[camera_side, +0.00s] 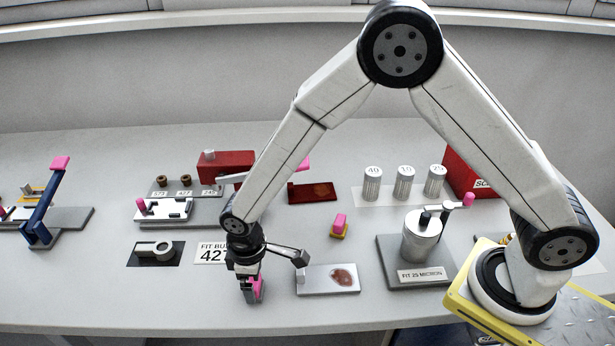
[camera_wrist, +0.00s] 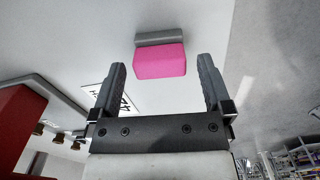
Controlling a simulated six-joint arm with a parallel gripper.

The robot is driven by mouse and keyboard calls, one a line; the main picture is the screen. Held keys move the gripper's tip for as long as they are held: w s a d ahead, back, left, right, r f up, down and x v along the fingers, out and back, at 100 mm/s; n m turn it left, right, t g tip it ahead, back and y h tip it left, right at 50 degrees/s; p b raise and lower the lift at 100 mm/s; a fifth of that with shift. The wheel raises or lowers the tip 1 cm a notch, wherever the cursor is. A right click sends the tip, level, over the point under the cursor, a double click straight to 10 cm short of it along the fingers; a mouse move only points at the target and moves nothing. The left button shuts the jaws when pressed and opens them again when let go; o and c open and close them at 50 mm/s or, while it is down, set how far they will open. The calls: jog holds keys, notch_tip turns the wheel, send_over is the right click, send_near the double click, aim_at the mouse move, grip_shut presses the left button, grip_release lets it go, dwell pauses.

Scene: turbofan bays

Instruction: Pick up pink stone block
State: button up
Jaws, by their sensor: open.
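A block with a pink part and a grey part stands low over the bench front. In the side view its pink part (camera_side: 258,286) shows beside and partly behind my gripper (camera_side: 248,288), which points down. In the wrist view the pink block (camera_wrist: 160,61) lies between the lines of the two fingertips of my gripper (camera_wrist: 162,66), with its grey strip along the far edge. Gaps show on both sides of it. My gripper is open. How deep the block sits between the fingers cannot be told.
A white plate with a brown patch (camera_side: 329,279) lies just right of my gripper. A printed label card (camera_side: 210,253) and a black pad with a grey ring part (camera_side: 155,252) lie left. The front bench edge is close.

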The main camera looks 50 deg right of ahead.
jog(key=shift+f, duration=1.05)
jog(key=c, duration=1.3)
jog(key=shift+r, duration=0.1)
